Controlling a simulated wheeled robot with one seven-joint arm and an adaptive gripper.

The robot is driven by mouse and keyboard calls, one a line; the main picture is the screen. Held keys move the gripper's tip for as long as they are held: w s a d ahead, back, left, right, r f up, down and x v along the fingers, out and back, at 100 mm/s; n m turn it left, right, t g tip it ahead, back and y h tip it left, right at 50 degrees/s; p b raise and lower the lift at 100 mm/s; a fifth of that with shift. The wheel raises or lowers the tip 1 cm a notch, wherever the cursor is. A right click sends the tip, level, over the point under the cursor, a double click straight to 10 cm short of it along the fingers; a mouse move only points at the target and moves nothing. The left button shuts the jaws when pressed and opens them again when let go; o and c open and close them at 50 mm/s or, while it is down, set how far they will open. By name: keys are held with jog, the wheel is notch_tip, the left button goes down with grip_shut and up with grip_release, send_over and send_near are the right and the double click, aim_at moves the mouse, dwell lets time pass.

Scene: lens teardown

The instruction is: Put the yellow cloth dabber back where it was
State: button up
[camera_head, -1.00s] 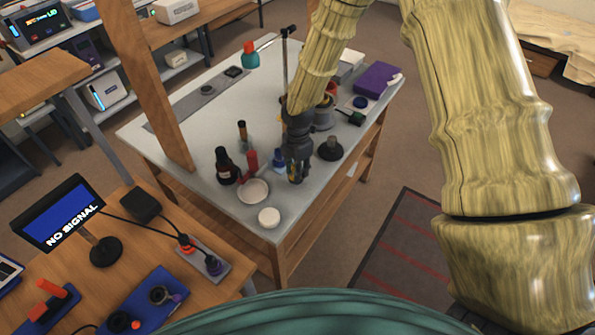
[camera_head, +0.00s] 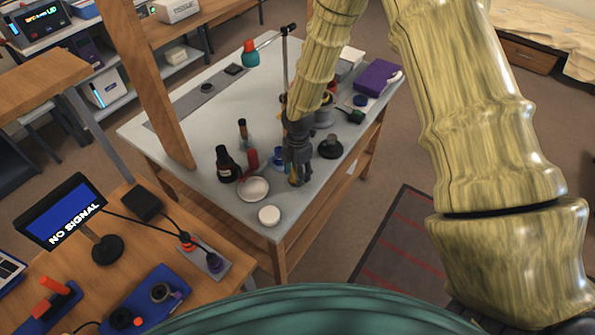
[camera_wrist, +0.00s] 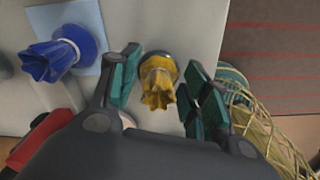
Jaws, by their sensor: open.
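The yellow cloth dabber (camera_wrist: 158,82) sits between the fingers of my gripper (camera_wrist: 160,84) in the wrist view, its ruffled cloth end towards the camera. The teal finger pads are spread on either side of it, with a gap visible at the left. In the head view my gripper (camera_head: 298,172) is low over the near part of the grey-white table (camera_head: 222,105), and a bit of the yellow dabber (camera_head: 293,181) shows below it. I cannot tell whether the dabber rests on the tabletop. A blue cloth dabber (camera_wrist: 58,56) stands on a pale blue square (camera_wrist: 82,16) to the left.
A black round-based object (camera_head: 330,147) stands at the right. The table's front edge is close.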

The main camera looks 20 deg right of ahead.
jog(key=shift+r, duration=0.1)
notch_tip(320, 180, up, 12)
jog(key=b, duration=0.3)
dwell(0.5)
dwell(0.4)
